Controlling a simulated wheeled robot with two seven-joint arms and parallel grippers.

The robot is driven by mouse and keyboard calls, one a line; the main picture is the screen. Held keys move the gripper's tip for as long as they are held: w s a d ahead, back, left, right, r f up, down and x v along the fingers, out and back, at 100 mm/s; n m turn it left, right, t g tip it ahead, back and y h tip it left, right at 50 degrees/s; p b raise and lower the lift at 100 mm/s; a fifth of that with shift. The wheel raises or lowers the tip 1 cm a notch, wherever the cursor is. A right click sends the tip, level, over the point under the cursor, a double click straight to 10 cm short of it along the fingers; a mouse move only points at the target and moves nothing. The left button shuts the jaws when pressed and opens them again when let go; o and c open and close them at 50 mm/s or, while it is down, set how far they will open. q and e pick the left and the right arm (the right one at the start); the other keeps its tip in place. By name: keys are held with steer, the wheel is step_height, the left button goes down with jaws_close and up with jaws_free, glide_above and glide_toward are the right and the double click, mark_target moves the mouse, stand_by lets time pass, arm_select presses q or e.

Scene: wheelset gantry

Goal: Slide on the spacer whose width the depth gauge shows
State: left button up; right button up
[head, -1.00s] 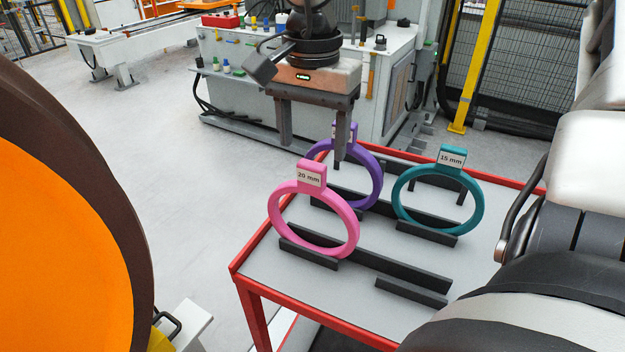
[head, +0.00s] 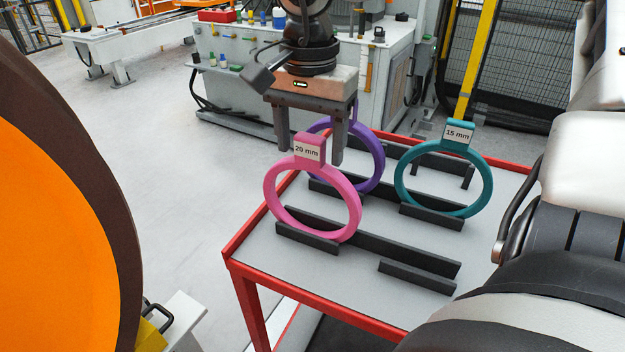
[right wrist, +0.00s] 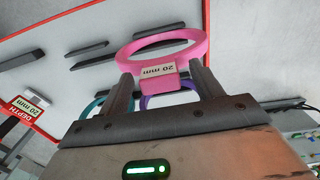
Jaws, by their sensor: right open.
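The pink spacer ring (head: 350,218), tagged "20 mm", stands upright in a black rack on the cart. The purple ring (head: 374,165) stands behind it, its tag hidden by my gripper. The teal ring (head: 402,190), tagged "15 mm", stands to the right. My right gripper (head: 311,152) is open, fingers pointing down, at the pink ring's tag. In the right wrist view the pink tag (right wrist: 158,71) shows between the two fingers (right wrist: 163,88). The depth gauge display (right wrist: 27,108) there reads "DEPTH 20 mm". My left gripper is out of view.
The red-edged grey cart (head: 245,236) carries black rack strips; one front slot (head: 418,277) at the right is empty. A large orange disc with a brown rim (head: 60,190) fills the left. A grey machine cabinet (head: 385,65) and a mesh fence (head: 540,75) stand behind.

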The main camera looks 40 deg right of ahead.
steer(key=c, duration=1.1)
steer(key=shift+r+p, duration=0.45)
steer(key=shift+r, duration=0.15)
steer(key=shift+c, duration=0.2)
steer(key=shift+r+p, duration=1.05)
steer(key=shift+r, duration=0.45)
steer(key=shift+r+p, duration=1.1)
steer(key=shift+r, duration=0.35)
steer(key=shift+r+p, duration=0.55)
steer(key=shift+r, duration=0.2)
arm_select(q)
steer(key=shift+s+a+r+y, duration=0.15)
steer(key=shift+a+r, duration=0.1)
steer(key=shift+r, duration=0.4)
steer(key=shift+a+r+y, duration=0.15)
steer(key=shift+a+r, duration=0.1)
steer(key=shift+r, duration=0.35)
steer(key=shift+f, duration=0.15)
arm_select(e)
steer(key=shift+f, duration=0.1)
